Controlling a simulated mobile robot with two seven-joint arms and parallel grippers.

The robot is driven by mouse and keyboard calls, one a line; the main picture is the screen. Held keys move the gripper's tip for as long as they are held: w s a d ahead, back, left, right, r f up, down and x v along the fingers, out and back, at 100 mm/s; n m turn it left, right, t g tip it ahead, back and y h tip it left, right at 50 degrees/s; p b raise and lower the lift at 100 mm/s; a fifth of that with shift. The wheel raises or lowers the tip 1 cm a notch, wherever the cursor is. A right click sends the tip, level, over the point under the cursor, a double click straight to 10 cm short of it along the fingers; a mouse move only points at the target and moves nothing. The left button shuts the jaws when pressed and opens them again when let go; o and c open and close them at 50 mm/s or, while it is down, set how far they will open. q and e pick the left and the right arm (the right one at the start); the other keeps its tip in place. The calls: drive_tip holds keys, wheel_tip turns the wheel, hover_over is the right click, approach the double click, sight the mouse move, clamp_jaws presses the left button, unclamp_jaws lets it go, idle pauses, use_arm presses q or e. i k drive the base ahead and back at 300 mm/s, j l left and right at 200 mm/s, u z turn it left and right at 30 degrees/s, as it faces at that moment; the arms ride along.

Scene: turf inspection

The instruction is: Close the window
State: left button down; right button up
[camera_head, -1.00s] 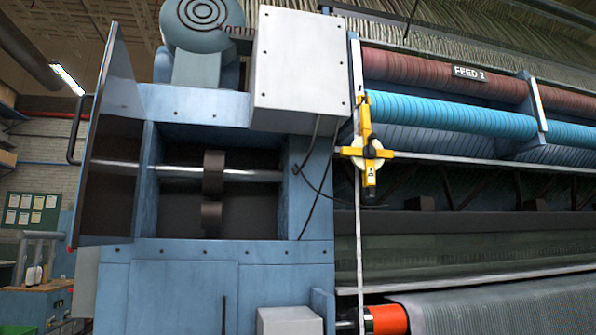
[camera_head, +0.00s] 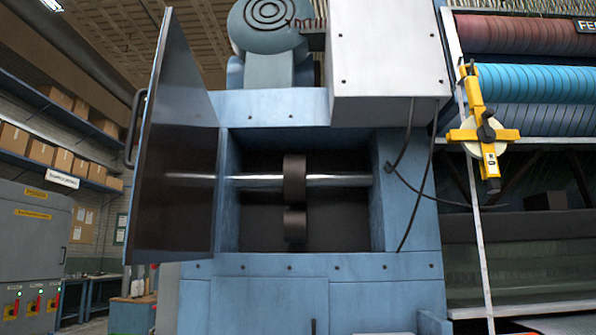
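The window (camera_head: 180,150) is a dark see-through panel in a blue frame, hinged at the left side of an opening in the blue machine. It stands swung open to the left. A dark handle (camera_head: 133,128) is on its outer left edge. The opening (camera_head: 262,222) shows a metal shaft (camera_head: 335,180) with dark rollers (camera_head: 295,182) inside. Part of the shaft shows through the panel. Neither of my grippers is in view.
A yellow tape reel (camera_head: 483,135) hangs at the machine's right, with loose cables beside it. A white box (camera_head: 388,62) juts out above right. A grey cabinet (camera_head: 32,245) and shelves with cartons (camera_head: 40,150) stand at the left, apart from the machine.

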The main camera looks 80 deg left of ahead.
sight(173, 216)
drive_tip(key=j+u, duration=0.6)
drive_tip(key=u, duration=0.25)
drive_tip(key=j+u, duration=0.6)
drive_tip(key=u, duration=0.2)
drive_tip(key=k+j+u, duration=0.1)
drive_tip(key=j+u, duration=0.15)
drive_tip(key=u, duration=0.2)
drive_tip(key=k+j+u, duration=0.1)
drive_tip(key=j+u, duration=0.15)
drive_tip(key=u, duration=0.25)
